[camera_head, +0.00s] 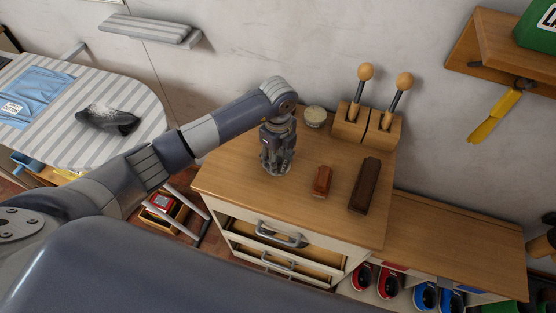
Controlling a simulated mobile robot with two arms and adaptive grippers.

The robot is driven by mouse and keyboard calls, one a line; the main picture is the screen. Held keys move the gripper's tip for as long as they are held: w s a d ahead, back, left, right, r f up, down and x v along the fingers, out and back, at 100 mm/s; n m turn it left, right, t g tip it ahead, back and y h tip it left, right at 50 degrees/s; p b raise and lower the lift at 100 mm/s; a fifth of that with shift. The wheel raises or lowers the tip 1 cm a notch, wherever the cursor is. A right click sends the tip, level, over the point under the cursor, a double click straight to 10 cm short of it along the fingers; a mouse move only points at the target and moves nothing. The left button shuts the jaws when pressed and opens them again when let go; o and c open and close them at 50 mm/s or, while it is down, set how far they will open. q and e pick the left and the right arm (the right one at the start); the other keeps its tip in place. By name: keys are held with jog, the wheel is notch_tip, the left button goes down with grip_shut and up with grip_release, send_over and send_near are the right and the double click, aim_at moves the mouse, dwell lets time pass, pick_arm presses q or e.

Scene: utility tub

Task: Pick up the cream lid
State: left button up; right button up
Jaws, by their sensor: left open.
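A small round tin with a pale, cream-coloured top (315,113) stands at the back of the wooden cabinet top (235,179), left of a wooden block stand. I take this pale top for the cream lid, but it is too small to tell whether it is a separate lid. My left gripper (275,172) points down over the left part of the cabinet top, in front and to the left of the tin and apart from it. It is open. Something pale and round shows at its fingertips, but I cannot tell what it is. My right gripper is not in view.
A wooden stand (352,127) holds two knob-topped handles behind. A reddish-brown brush (322,181) and a longer dark brown brush (364,186) lie right of my gripper. An ironing board (60,143) is at left. A wall shelf (497,52) with a hanging yellow tool (494,119) is at right.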

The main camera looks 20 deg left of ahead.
pick_arm(q)
jog(key=shift+f, duration=0.2)
jog(key=c, duration=0.9)
